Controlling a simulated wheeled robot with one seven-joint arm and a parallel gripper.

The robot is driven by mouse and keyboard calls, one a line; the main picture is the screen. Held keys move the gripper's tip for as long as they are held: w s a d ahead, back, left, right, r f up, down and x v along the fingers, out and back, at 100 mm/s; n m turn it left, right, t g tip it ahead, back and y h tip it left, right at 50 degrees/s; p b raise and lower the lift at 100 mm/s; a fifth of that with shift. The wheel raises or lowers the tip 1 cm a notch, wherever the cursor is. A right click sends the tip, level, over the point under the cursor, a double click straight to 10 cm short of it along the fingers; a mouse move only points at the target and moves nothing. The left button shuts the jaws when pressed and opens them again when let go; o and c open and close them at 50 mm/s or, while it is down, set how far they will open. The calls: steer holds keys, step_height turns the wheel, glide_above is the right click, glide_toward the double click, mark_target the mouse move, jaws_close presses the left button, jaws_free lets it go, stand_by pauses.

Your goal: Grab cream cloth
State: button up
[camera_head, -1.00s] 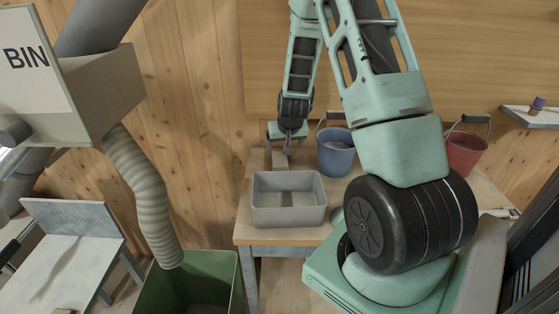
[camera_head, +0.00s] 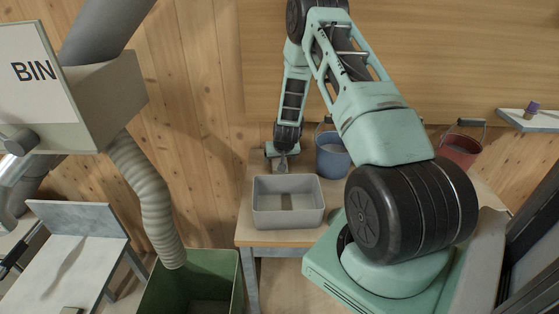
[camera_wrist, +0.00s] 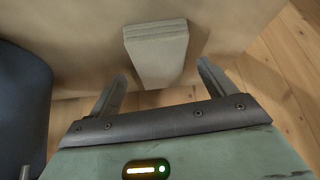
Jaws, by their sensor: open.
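The cream cloth is a small folded, layered block (camera_wrist: 157,52) on the tabletop in the wrist view. In the head view it is a small pale patch (camera_head: 280,169) behind the grey tray, partly covered by my gripper. My gripper (camera_wrist: 162,74) is open, with its two fingers apart. In the wrist view the near end of the cloth lies between the fingertips, with a gap on each side. In the head view my gripper (camera_head: 281,161) points down at the cloth. I cannot tell the height left between them.
A grey tray (camera_head: 288,217) stands on the table in front of my gripper. A blue bucket (camera_head: 333,158) is close on the right; a red bucket (camera_head: 459,150) is farther right. A wooden wall is behind. A green bin (camera_head: 147,296) stands at the lower left.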

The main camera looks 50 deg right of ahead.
steer(key=shift+w+d+f, duration=0.15)
steer(key=shift+w+f, duration=0.05)
steer(key=shift+f, duration=0.35)
steer(key=shift+f, duration=0.2)
steer(key=c, duration=1.1)
